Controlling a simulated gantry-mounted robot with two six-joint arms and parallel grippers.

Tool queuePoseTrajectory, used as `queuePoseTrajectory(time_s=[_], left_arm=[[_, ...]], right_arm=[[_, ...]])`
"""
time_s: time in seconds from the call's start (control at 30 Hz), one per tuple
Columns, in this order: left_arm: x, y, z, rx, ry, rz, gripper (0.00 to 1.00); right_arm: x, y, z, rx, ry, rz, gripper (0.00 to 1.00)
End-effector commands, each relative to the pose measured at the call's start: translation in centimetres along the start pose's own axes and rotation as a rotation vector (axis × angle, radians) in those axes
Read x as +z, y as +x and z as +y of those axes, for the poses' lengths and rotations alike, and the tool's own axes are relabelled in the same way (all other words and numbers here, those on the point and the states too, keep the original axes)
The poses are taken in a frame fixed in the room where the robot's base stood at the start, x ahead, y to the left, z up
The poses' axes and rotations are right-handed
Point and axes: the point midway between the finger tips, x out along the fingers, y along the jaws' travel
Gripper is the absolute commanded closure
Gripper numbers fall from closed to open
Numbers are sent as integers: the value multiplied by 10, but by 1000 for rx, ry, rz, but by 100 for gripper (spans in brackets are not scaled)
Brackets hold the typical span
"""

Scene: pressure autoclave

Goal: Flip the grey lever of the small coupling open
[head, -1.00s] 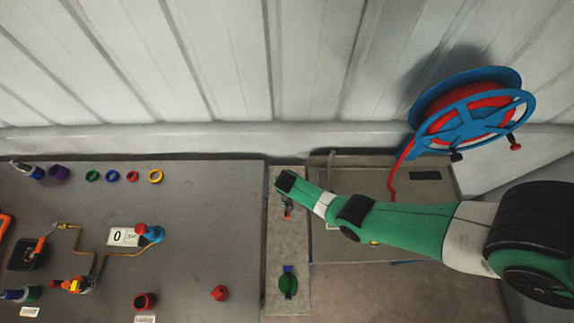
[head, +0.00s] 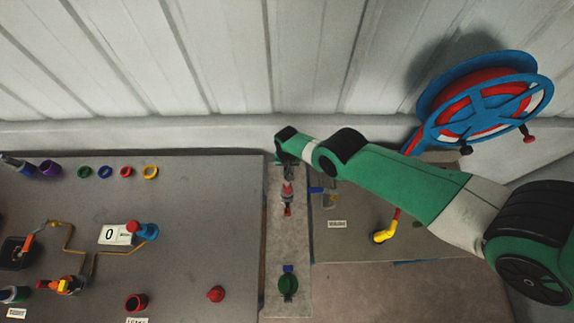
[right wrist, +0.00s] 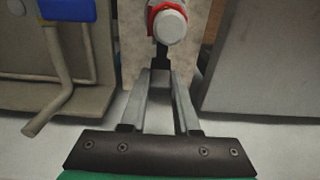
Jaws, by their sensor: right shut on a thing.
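The small coupling (head: 287,194), red and pale grey, stands on a narrow strip right of the large bench. It also shows at the top of the right wrist view (right wrist: 167,22), as a pale round end with a red collar. A dark grey lever (right wrist: 162,58) extends from it toward my right gripper. My right gripper (right wrist: 162,72) is shut on this lever, with its fingertips on either side. In the head view my right gripper (head: 283,160) is at the strip's wall end, partly hidden by its own wrist. My left gripper is not in view.
A green coupling with a blue lever (head: 288,284) stands at the strip's near end. The large bench (head: 200,230) holds coloured rings, pipes and a display. Right of the strip are a yellow nozzle (head: 383,236) and a blue-red hose reel (head: 485,100). A corrugated wall rises behind.

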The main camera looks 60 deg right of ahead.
Motion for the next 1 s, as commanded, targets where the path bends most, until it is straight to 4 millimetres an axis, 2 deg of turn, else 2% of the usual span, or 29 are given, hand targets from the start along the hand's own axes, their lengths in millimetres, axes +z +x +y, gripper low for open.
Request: queuePoseTrajectory(time_s=[0.1,0.13,0.27,0.3,0.67,0.87,1.0], left_arm=[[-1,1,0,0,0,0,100],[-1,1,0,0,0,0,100],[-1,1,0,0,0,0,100],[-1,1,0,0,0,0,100],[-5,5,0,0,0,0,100],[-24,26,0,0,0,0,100],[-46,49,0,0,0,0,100]], right_arm=[[2,-1,0,2,1,-6,100],[2,-1,0,2,1,-6,67],[1,-2,0,2,1,-5,43],[1,-2,0,2,1,-4,40],[1,-7,0,2,1,-3,40],[1,-36,0,2,1,-3,40],[0,-68,-1,2,1,-2,40]])
